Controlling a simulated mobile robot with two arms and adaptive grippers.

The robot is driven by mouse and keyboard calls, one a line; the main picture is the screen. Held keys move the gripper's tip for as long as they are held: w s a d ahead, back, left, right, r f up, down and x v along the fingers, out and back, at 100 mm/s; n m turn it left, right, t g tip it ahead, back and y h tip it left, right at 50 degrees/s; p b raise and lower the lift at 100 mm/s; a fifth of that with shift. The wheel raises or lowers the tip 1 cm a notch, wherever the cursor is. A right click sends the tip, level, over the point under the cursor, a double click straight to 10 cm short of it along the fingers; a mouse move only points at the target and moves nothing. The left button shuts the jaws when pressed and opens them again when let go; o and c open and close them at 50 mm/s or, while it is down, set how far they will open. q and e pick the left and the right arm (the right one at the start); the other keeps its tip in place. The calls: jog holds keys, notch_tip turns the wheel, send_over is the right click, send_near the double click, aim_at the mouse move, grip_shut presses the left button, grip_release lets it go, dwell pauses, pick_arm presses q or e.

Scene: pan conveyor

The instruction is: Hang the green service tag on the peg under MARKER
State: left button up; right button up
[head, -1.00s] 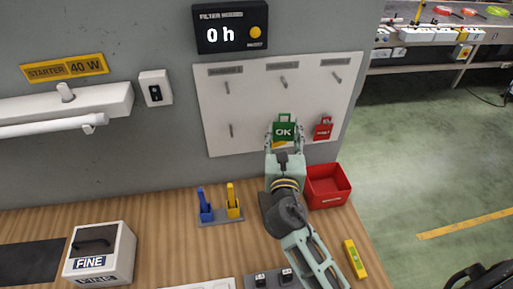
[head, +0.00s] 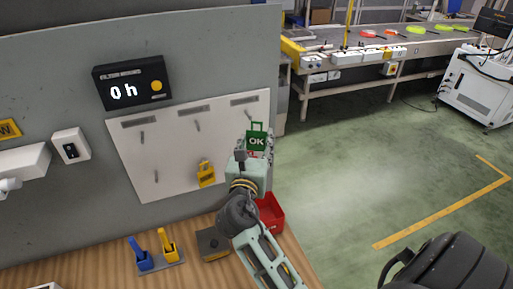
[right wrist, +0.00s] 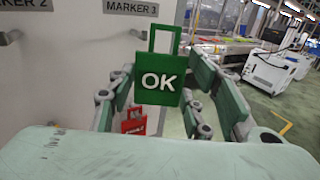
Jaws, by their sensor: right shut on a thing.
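The green service tag (head: 257,141), marked OK with an open square handle on top, is held upright by my right gripper (head: 256,150). In the right wrist view the tag (right wrist: 161,83) sits between the fingers (right wrist: 160,95), apart from the board. The white peg board (head: 180,165) has an upper row of pegs under labels. A peg (right wrist: 139,33) under the latter is just left of the tag's handle and looks bare. My left gripper is out of view.
A yellow tag (head: 205,174) hangs on the lower row. A red bin (head: 271,212) and blue and yellow holders (head: 155,254) stand on the bench. Open floor lies right of the board.

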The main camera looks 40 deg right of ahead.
jog(key=shift+w+d+f+b, duration=0.1)
jog(key=shift+w+d+b, duration=0.25)
jog(key=shift+w, duration=0.05)
jog(key=shift+w+b, duration=0.3)
jog(key=shift+w, duration=0.2)
jog(key=shift+w+d+f+b, duration=0.1)
jog(key=shift+w+d+b, duration=0.1)
jog(key=shift+w+b, duration=0.45)
jog(key=shift+w+d+f+b, duration=0.15)
jog(key=shift+w+b, duration=0.25)
jog(key=shift+w, duration=0.4)
jog(key=shift+w+d+b, duration=0.2)
jog(key=shift+w+b, duration=0.3)
jog(key=shift+w, duration=0.25)
jog(key=shift+w+d+f+p, duration=0.15)
jog(key=shift+w+p, duration=0.15)
jog(key=shift+w, duration=0.25)
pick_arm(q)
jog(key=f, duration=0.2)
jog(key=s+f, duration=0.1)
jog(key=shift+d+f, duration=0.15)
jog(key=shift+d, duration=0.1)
pick_arm(e)
jog(key=shift+f, duration=0.1)
jog(key=o, duration=1.2)
